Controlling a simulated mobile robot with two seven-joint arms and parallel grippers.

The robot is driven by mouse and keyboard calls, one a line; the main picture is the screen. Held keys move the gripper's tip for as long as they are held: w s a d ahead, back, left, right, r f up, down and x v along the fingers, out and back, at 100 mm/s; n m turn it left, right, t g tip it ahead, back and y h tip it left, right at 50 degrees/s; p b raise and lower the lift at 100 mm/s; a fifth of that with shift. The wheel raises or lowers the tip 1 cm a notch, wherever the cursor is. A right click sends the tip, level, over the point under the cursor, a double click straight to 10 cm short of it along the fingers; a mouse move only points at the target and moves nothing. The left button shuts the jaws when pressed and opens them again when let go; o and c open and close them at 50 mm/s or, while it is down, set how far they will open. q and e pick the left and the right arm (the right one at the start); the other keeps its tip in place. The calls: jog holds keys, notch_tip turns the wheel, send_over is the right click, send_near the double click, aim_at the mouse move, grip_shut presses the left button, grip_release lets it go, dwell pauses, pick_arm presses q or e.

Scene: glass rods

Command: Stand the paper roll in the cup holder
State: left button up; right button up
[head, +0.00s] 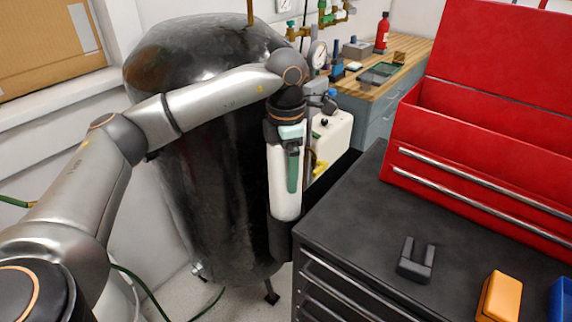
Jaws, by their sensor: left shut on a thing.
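The paper roll (282,203) is a white upright cylinder at the middle of the head view, beside the left edge of the dark tool cabinet. My left gripper (291,168) comes down on it from above and is shut on its upper part, with one greenish finger along the near side. The cup holder (281,240) is a black cup at the cabinet's left side. The roll's lower end meets the holder's top; I cannot tell how far inside it is. My right gripper is not in view.
A black tank (215,190) stands close behind my left arm. A white canister (331,140) is just behind the roll. The cabinet top (345,225) carries a dark forked block (415,260), an orange block (499,296) and a red toolbox (485,150); its near left is clear.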

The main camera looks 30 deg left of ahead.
pick_arm(q)
jog(key=shift+f+b, duration=1.1)
jog(key=shift+f, duration=0.75)
jog(key=shift+f+b, duration=0.4)
jog(key=shift+f, duration=0.25)
jog(key=shift+f+b, duration=0.4)
jog(key=shift+f, duration=0.25)
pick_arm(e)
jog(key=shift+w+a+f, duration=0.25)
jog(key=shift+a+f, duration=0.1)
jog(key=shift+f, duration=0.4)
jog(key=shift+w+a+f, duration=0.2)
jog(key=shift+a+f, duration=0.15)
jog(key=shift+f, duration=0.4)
pick_arm(q)
jog(key=o, duration=1.4)
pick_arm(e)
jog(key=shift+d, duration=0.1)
pick_arm(q)
notch_tip(320, 180, up, 12)
jog(key=shift+r+p, duration=0.25)
jog(key=shift+p, duration=0.25)
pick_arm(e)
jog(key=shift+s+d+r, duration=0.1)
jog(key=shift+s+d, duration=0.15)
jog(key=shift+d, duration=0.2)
